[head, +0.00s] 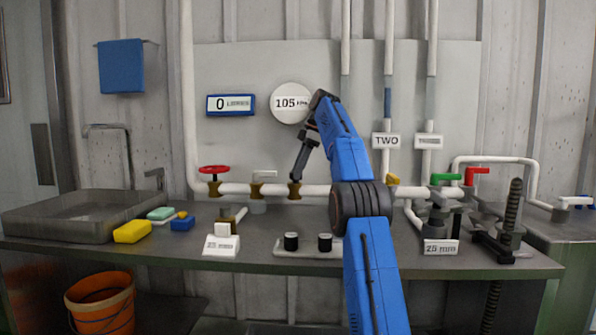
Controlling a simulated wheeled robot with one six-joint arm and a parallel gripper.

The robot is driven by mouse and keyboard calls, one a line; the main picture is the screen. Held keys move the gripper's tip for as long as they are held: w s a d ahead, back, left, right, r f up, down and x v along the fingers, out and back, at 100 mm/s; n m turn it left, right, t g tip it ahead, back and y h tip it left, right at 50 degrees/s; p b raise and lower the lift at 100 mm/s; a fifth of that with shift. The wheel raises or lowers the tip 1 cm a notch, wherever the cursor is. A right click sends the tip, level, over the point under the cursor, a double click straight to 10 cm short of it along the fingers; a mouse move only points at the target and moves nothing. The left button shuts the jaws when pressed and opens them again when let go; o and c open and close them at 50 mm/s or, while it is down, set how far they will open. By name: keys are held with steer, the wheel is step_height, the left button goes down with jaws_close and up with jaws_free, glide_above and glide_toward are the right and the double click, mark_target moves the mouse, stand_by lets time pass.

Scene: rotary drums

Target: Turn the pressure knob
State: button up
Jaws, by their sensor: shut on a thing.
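My gripper (297,176) points down onto the brass fitting (295,190) on the white horizontal pipe. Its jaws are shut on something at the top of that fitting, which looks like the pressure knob. The knob itself is hidden by the jaws, so its turn angle does not show. A round white pressure gauge (288,103) on the wall panel above reads 105, with the unit partly covered by my arm. A blue-framed display (230,104) to its left reads 0.
A red handwheel (214,170) and another brass valve (256,188) sit on the pipe to the left. Green (446,178) and red (477,171) handles stand to the right. A plate with two black knobs (308,253) lies on the counter below. A sink (82,214) is at left.

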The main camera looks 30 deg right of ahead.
stand_by(0.4)
steer(key=o, duration=1)
